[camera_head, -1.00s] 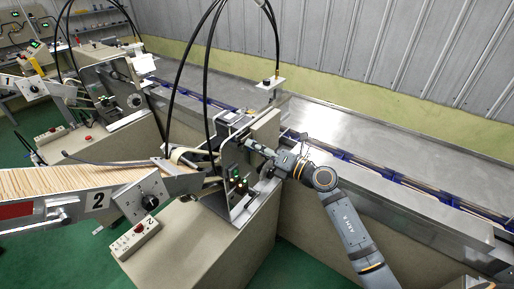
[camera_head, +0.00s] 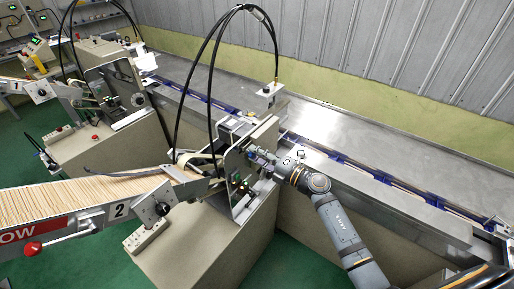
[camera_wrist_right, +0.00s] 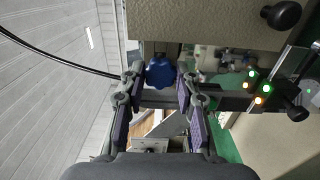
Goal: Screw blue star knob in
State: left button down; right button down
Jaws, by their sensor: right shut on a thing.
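The blue star knob (camera_wrist_right: 160,73) shows in the right wrist view, below the edge of a beige metal block (camera_wrist_right: 215,25). My right gripper (camera_wrist_right: 160,82) has its two fingers on either side of the knob and is shut on it. In the head view my right gripper (camera_head: 260,157) reaches from the right to the upright plate of the wrapper machine (camera_head: 240,190). The knob is too small and covered there to make out clearly. How deep the knob sits cannot be told. My left gripper is not in view.
Lit buttons (camera_wrist_right: 259,90) and a black knob (camera_wrist_right: 282,15) are close to the right of the gripper in the wrist view. Black cables (camera_head: 212,90) arch over the machine. A stick-filled chute (camera_head: 90,195) is at left; a steel conveyor (camera_head: 350,140) runs behind.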

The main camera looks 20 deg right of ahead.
jog(key=m+p, duration=0.2)
jog(key=m, duration=1.4)
jog(key=shift+f, duration=0.1)
jog(key=c, duration=1.1)
grip_release()
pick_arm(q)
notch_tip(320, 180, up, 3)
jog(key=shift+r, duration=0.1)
